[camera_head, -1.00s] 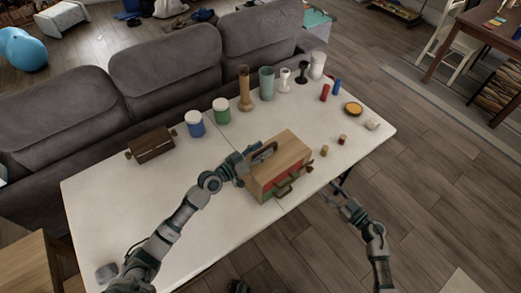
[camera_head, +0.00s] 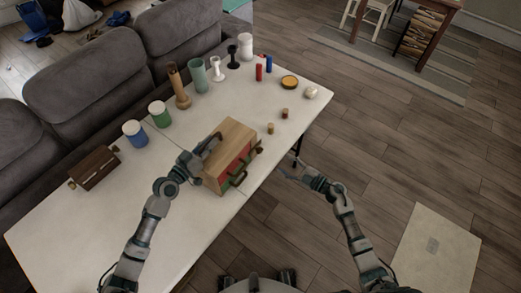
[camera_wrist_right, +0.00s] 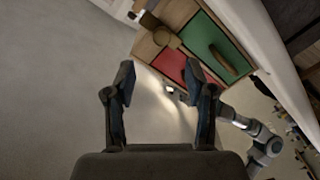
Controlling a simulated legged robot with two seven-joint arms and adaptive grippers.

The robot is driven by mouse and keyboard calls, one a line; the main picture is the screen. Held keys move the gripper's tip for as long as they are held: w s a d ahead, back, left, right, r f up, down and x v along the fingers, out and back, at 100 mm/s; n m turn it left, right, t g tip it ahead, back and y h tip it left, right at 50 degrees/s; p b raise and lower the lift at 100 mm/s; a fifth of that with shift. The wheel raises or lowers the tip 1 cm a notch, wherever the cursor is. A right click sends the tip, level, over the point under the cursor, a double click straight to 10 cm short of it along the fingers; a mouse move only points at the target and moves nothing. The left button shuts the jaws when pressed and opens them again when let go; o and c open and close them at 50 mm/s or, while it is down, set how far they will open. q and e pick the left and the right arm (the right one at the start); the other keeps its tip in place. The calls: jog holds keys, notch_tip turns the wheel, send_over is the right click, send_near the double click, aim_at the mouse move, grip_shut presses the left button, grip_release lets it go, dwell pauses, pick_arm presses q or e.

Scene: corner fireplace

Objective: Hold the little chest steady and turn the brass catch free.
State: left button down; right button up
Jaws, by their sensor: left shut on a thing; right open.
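The little chest (camera_head: 235,139) is a wooden box with red and green drawer fronts, upright near the table's front edge. My left gripper (camera_head: 199,156) is shut on the chest at its left side, by the dark arched handle; the exact contact is hard to see. My right gripper (camera_head: 289,168) is open and empty, right of the chest and apart from it. In the right wrist view the open fingers (camera_wrist_right: 160,88) point toward the red drawer (camera_wrist_right: 172,63) and green drawer (camera_wrist_right: 214,44). A brownish piece (camera_wrist_right: 160,33), possibly the brass catch, sits on the front.
The white table (camera_head: 95,225) holds a dark wooden box (camera_head: 94,168), a blue jar (camera_head: 135,133), a green jar (camera_head: 160,114) and several vases and holders at the back. Small blocks (camera_head: 270,128) lie right of the chest. A grey sofa (camera_head: 100,80) stands behind.

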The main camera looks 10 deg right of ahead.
aim_at(262, 150)
jog(key=w+a+n, duration=0.2)
jog(key=n, duration=0.7)
jog(key=w+a+n, duration=0.2)
jog(key=a+n, duration=0.1)
jog(key=n, duration=0.6)
jog(key=w+a+n, duration=0.2)
jog(key=a+n, duration=0.1)
jog(key=n, duration=0.6)
jog(key=shift+w+r+n, duration=0.15)
jog(key=shift+w+n, duration=0.15)
jog(key=shift+w, duration=0.1)
jog(key=shift+d, duration=0.1)
grip_shut()
